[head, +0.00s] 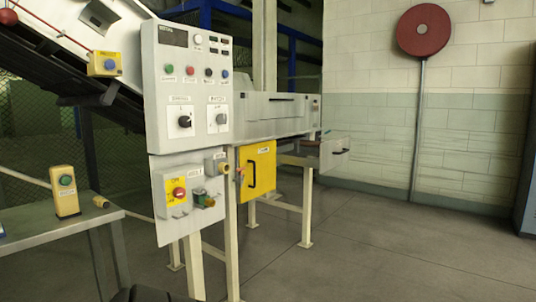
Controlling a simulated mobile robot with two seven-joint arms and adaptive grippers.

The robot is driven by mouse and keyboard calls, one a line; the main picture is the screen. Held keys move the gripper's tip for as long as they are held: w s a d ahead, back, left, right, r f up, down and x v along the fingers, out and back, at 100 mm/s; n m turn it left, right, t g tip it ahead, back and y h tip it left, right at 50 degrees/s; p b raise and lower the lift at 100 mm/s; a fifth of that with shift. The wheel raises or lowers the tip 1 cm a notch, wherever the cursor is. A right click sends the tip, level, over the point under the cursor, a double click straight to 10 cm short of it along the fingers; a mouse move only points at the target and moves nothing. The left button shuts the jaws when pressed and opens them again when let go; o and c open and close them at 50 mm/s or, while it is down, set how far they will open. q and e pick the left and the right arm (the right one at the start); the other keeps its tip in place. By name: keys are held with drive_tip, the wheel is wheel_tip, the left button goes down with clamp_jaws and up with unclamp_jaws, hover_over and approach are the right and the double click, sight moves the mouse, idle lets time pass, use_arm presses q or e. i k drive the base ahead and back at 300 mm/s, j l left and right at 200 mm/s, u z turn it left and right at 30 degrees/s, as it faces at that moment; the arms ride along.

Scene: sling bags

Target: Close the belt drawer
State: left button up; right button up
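A grey drawer (335,154) with a dark handle on its front juts out from the right end of the grey machine (272,107). It appears to be pulled open, and its inside is mostly hidden from here. A yellow door or panel (258,170) with a black handle is on the machine's near side, to the left of the drawer. I cannot read its label. No gripper shows clearly in the head view, and nothing touches the drawer.
A grey control panel (188,75) with buttons and knobs stands in front, left of the machine. A metal table (60,226) with a yellow button box (65,191) is at the left. The floor (370,245) at the right is clear.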

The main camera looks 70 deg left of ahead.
sight(333, 153)
drive_tip(key=u, duration=1.7)
drive_tip(key=i+u, duration=0.25)
drive_tip(key=i, duration=0.7)
drive_tip(key=i+l+u, duration=0.1)
drive_tip(key=i, duration=0.7)
